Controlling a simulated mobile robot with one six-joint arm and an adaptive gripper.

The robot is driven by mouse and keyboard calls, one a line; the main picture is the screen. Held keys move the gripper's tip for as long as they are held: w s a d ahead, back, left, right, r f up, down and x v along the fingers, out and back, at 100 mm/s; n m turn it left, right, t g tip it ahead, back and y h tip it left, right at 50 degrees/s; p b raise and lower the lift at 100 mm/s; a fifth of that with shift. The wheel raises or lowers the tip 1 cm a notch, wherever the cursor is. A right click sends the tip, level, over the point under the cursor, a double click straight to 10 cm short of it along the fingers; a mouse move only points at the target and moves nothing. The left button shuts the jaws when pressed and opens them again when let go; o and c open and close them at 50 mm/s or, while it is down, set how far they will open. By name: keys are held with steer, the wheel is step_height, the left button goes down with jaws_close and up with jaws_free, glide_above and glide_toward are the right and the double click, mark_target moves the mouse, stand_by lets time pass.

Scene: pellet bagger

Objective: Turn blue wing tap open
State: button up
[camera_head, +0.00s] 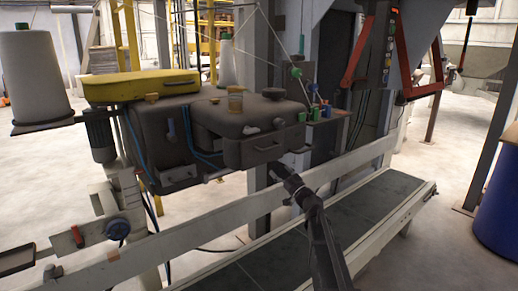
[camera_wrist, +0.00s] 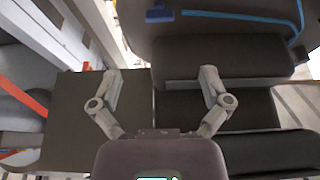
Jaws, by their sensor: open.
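My gripper (camera_head: 277,169) is below the sewing head's right end, apart from the blue pieces. In the wrist view my gripper (camera_wrist: 160,76) has its fingers spread, with nothing between them. Dark housing surfaces lie beyond the fingers.
A conveyor (camera_head: 300,245) with a pale side rail (camera_head: 225,220) runs beneath my arm. Blue hoses (camera_head: 135,135) hang along the sewing head; one crosses the top of the wrist view (camera_wrist: 240,16). Red arms (camera_head: 360,52) are at upper right, a blue drum (camera_head: 500,205) at far right.

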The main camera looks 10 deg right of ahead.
steer(key=p+x, duration=0.5)
steer(key=x, duration=0.8)
steer(key=shift+w+a+r, duration=0.2)
steer(key=shift+w+a, duration=0.05)
steer(key=shift+w, duration=0.05)
steer(key=shift+c, duration=0.2)
steer(key=c, duration=1.1)
